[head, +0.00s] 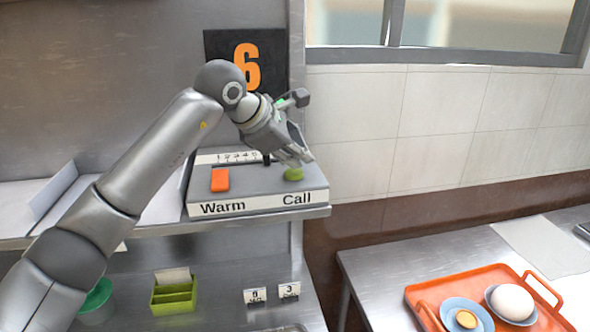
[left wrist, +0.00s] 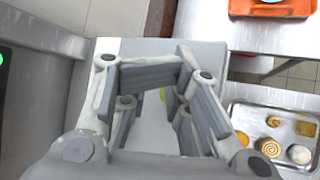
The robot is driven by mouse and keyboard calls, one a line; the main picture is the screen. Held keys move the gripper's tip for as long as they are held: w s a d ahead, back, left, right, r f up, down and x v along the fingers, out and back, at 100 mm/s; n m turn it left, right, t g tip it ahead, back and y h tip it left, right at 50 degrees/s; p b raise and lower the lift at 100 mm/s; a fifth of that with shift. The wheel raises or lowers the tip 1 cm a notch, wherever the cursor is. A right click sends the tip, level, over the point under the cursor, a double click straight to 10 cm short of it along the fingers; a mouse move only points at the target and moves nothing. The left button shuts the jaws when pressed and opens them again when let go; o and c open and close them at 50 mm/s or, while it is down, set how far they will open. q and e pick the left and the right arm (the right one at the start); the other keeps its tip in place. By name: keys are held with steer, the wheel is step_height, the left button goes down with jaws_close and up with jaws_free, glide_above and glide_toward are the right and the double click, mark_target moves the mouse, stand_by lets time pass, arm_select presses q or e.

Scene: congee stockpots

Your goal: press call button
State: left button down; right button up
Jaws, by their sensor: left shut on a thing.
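The control box (head: 258,190) stands on the shelf, with "Warm" and "Call" printed on its front. The green call button (head: 294,174) is on its top at the right, above the word "Call". An orange switch (head: 220,180) is on the left side. My left gripper (head: 300,156) reaches down over the right part of the box, its fingertips at the green button. My right gripper is not in view.
A black panel with an orange 6 (head: 246,62) is behind the arm. A green holder (head: 174,293) and small number cards (head: 288,290) stand on the lower counter. An orange tray (head: 460,280) with dishes is on the right table. The wall side is clear.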

mark_target(296, 172)
arm_select(q)
steer(key=shift+r, duration=0.1)
step_height(296, 172, up, 6)
steer(key=p, duration=0.4)
stand_by(0.5)
